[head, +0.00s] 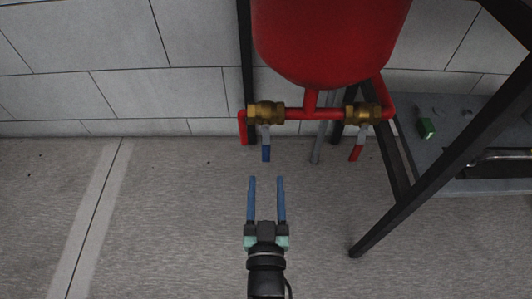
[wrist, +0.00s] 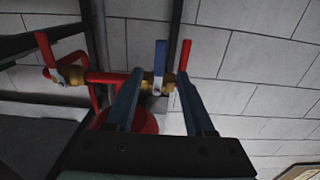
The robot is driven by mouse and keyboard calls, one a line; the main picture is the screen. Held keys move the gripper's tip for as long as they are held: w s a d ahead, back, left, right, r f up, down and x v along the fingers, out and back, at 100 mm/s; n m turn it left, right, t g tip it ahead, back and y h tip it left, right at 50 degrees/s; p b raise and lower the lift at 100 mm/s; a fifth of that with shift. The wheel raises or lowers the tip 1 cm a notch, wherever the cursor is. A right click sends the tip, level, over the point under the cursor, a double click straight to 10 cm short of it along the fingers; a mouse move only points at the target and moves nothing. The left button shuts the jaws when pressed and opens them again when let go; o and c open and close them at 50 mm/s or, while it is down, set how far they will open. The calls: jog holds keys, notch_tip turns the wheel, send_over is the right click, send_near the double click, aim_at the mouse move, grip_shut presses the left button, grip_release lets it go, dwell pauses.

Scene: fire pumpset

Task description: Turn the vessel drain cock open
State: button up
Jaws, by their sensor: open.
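Two brass valves sit on a red horizontal pipe under the red vessel (head: 330,40). The left valve (head: 266,113) has a blue lever (head: 266,150) hanging down, crosswise to the pipe; beside it the pipe turns down to an end (head: 243,128). The right valve (head: 362,114) has a red lever (head: 356,152) hanging down at a slant. No label shows which is the drain cock. My gripper (head: 266,180) is open and empty, below the blue lever in the head view. In the wrist view, the blue lever (wrist: 160,60) appears between the fingertips (wrist: 160,76), with no visible contact.
Dark frame legs (head: 388,215) slant down right of the valves, and a grey slab (head: 455,135) with a small green item (head: 427,128) lies beyond. A grey block wall (head: 120,60) stands behind. The floor (head: 180,220) at left is clear.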

aim_at(266, 155)
jog(key=w+b, duration=0.3)
jog(key=w, duration=0.5)
jog(key=shift+w, duration=0.4)
grip_shut()
dwell(1.0)
